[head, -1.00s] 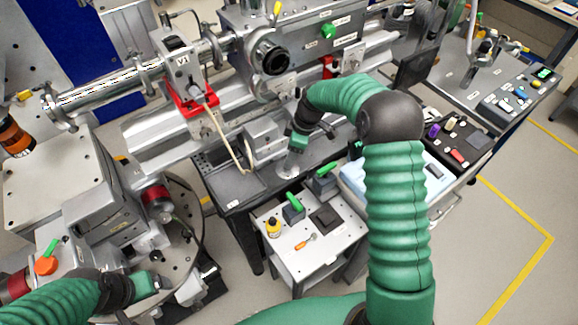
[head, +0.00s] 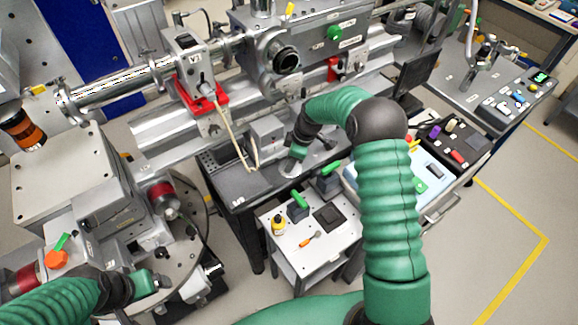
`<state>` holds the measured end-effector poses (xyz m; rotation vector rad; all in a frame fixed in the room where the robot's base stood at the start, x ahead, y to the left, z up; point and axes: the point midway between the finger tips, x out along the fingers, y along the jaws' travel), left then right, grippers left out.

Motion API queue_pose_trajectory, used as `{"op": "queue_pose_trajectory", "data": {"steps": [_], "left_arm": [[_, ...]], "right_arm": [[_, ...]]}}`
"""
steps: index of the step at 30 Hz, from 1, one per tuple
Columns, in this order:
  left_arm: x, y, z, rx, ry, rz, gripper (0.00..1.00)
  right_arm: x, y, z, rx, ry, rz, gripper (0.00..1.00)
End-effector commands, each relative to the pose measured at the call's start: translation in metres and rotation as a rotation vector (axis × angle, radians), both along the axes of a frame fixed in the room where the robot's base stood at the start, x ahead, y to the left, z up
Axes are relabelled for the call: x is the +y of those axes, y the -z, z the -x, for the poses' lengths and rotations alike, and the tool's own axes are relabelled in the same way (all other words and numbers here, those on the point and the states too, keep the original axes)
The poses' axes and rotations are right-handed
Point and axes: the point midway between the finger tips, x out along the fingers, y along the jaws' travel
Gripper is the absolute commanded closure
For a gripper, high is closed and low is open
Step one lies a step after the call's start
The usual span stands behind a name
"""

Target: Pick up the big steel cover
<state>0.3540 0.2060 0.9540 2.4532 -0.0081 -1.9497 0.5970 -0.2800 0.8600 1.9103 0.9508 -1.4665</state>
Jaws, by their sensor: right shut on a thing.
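My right gripper (head: 291,161) reaches down over the dark bench (head: 237,187) in the middle of the head view. It is shut on a pale steel piece, which I take to be the big steel cover (head: 289,170). Only a small part of the cover shows beneath the gripper, and I cannot tell whether it touches the bench. My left gripper (head: 160,281) is at the lower left, beside the round steel stage (head: 187,262). Its fingers are too small and hidden to tell open from shut.
A small white cart (head: 281,248) with green-handled blocks, a yellow bottle (head: 278,225) and an orange screwdriver (head: 311,239) stands in front of the bench. The beamline with its red clamp (head: 205,98) runs behind. A control box (head: 517,98) sits at the right. Floor at the lower right is clear.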

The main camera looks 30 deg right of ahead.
Motion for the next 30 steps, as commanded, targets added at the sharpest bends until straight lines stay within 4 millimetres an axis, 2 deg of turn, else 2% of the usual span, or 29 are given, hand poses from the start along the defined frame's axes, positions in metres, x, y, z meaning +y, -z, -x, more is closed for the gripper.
{"op": "queue_pose_trajectory", "data": {"steps": [11, 14, 19, 30], "left_arm": [[0.0, 0.0, 0.0, 0.0, 0.001, 0.0, 0.16], [0.0, 0.002, 0.0, 0.0, 0.001, 0.0, 0.16], [0.0, 0.006, 0.0, 0.0, 0.001, 0.0, 0.16], [0.0, 0.017, 0.0, 0.0, 0.001, 0.0, 0.16]], "right_arm": [[-0.001, -0.004, -0.001, -0.002, 0.001, 0.0, 1.0], [0.001, -0.012, -0.001, -0.004, 0.0, 0.002, 1.0], [0.001, -0.04, -0.001, -0.006, 0.001, 0.003, 1.0], [-0.016, -0.044, 0.086, -0.001, 0.006, -0.001, 1.0]]}}
